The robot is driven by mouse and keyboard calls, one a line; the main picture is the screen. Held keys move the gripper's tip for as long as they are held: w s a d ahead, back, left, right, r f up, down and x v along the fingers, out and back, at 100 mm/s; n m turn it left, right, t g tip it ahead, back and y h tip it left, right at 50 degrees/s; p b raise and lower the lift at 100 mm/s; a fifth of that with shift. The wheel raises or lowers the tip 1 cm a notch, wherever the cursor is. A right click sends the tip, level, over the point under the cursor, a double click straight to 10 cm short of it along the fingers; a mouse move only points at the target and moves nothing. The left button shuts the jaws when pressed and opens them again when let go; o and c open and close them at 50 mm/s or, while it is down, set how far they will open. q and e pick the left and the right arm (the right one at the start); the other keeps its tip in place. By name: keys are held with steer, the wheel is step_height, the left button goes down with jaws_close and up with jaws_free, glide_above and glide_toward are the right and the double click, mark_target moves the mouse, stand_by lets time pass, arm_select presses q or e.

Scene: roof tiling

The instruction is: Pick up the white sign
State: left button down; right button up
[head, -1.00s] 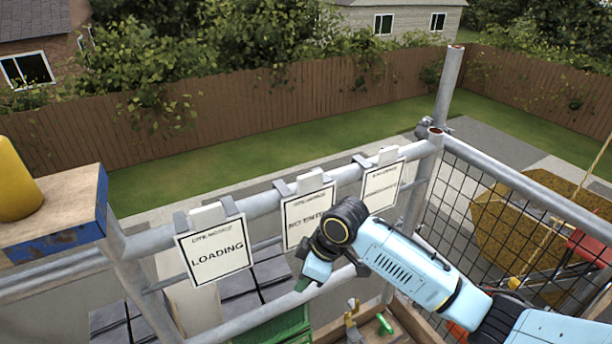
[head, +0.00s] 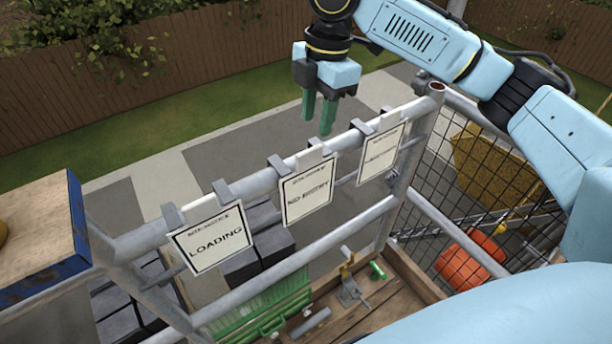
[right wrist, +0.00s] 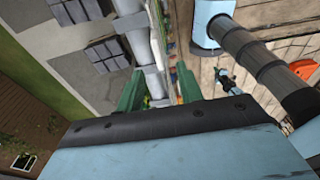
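Three white signs with black borders hang by clips from the top grey rail. The left one (head: 210,238) reads LOADING, the middle one (head: 308,191) reads NO ENTRY, and the right one (head: 381,156) has small lettering I cannot read. My right gripper (head: 318,126) points down above the rail, over the middle sign's clip in the picture, and touches no sign that I can see. Its green fingers are apart and empty. In the right wrist view the fingers (right wrist: 158,88) straddle a pale part of the rail area. My left gripper is out of view.
The grey top rail (head: 262,183) runs across, with a lower rail (head: 250,275) beneath. A green crate (head: 262,310) and a wooden tray with tools (head: 340,325) lie below. Wire mesh (head: 425,205) closes the right side.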

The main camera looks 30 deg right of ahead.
mark_target(310, 150)
steer(key=f, duration=0.3)
steer(key=shift+w+a+f, duration=0.1)
steer(key=shift+a+f, duration=0.15)
steer(key=shift+f, duration=0.15)
steer(key=shift+a+f, duration=0.25)
steer(key=shift+f, duration=1.1)
steer(key=shift+a+f, duration=0.2)
steer(key=shift+f, duration=1.1)
steer(key=shift+c, duration=0.5)
jaws_close()
